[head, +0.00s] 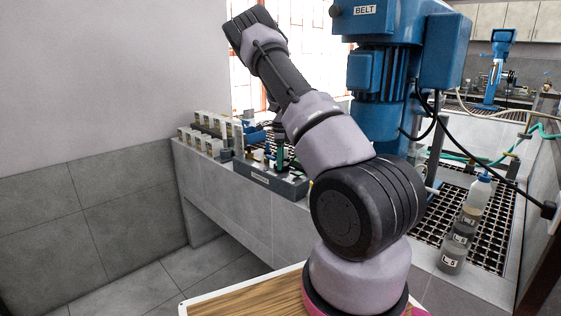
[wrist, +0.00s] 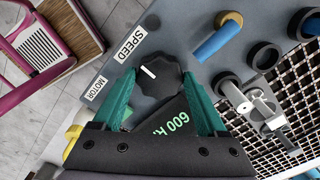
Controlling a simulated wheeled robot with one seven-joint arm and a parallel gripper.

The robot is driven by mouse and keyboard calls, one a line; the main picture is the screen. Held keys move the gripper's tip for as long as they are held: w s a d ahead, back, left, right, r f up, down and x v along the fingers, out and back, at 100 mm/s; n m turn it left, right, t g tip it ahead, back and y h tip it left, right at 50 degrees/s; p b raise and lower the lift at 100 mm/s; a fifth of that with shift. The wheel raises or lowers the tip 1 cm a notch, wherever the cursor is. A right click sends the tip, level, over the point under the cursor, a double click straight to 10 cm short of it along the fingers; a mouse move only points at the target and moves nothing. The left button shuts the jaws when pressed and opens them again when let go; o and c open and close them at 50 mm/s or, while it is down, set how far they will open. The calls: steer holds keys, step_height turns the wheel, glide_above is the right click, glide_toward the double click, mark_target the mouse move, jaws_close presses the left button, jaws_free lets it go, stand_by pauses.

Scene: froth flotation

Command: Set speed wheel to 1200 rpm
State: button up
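The speed wheel (wrist: 160,80) is a black lobed knob with a short white mark, on a grey panel beside the label SPEED (wrist: 131,47). A dark display (wrist: 172,122) with green characters is partly covered by my gripper; "600" and part of a letter show. My gripper (wrist: 160,77) has green fingers standing apart, one on each side of the wheel. I cannot tell whether they touch it. In the head view my gripper (head: 279,155) is small and partly hidden by my arm, over the grey control box (head: 262,182) on the bench.
A MOTOR label (wrist: 96,88) and a yellow knob (wrist: 74,132) are near the left finger. A blue-handled valve (wrist: 217,42), a metal fitting (wrist: 255,105) and black grating (wrist: 300,80) lie right. In the head view a blue machine (head: 385,60) and several bottles (head: 453,252) stand right.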

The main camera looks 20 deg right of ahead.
steer(key=c, duration=0.3)
steer(key=m, duration=0.5)
steer(key=o, duration=1.3)
steer(key=shift+r, duration=0.1)
step_height(320, 180, up, 11)
steer(key=shift+f, duration=0.15)
steer(key=shift+w, duration=0.1)
